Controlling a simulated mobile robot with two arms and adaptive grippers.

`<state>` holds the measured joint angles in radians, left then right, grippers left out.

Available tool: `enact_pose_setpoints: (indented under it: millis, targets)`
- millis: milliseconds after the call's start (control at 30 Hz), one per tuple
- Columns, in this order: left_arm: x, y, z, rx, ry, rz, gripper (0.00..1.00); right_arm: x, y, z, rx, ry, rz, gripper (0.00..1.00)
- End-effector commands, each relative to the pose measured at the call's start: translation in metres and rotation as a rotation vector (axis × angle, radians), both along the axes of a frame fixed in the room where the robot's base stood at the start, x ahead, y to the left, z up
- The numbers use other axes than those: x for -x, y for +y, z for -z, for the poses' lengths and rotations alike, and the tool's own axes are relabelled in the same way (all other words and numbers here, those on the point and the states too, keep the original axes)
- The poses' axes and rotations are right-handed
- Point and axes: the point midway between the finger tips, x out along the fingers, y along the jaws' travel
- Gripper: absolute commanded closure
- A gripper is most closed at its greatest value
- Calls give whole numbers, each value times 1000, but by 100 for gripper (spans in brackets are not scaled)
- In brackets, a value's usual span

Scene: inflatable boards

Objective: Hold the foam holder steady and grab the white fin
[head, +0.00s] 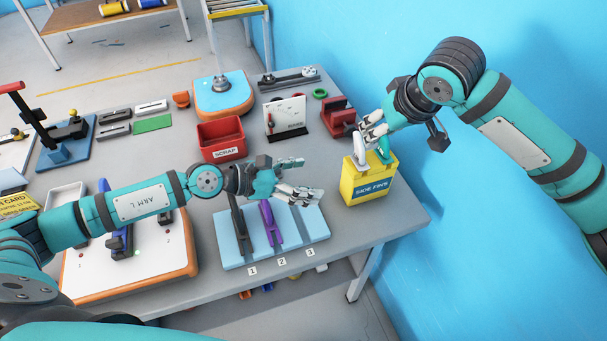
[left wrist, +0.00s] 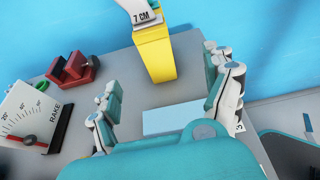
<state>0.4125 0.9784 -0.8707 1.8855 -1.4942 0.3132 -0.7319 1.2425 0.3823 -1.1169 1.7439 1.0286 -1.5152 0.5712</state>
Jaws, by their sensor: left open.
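The light blue foam holder (head: 231,243) lies on the bench, with slots marked 1, 2 and 3. A black fin (head: 240,226) stands in slot 1 and a purple fin (head: 269,222) in slot 2. My left gripper (head: 304,178) is open above the holder's far edge, with the holder (left wrist: 172,121) between its fingers in the left wrist view. The yellow SIDE FINS box (head: 368,190) stands to the right, with a green piece (head: 384,149) and a white piece, perhaps the white fin, at its top. My right gripper (head: 372,132) is at these pieces; its grip is unclear.
A red SCRAP bin (head: 221,139), a white RAKE gauge (head: 286,117) and a red block (head: 339,117) stand behind the holder. A white board (head: 155,255) with an orange rim lies left. A blue wall (head: 470,260) is close on the right.

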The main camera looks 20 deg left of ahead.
Motion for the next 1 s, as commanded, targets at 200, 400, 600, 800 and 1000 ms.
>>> enact_pose_setpoints:
  millis: [200,400,600,800,1000]
  targets:
    - [-12,-4,1,-30,-25,6,15,0,0,0,0,0,0,62]
    - [-32,-32,15,-27,-23,6,15,0,0,0,0,0,0,62]
    - [-53,-63,30,-27,-22,5,15,0,0,0,0,0,0,62]
    - [-75,-92,46,-27,-22,3,15,0,0,0,0,0,0,62]
    - [-91,-113,57,-28,-22,3,15,0,0,0,0,0,0,62]
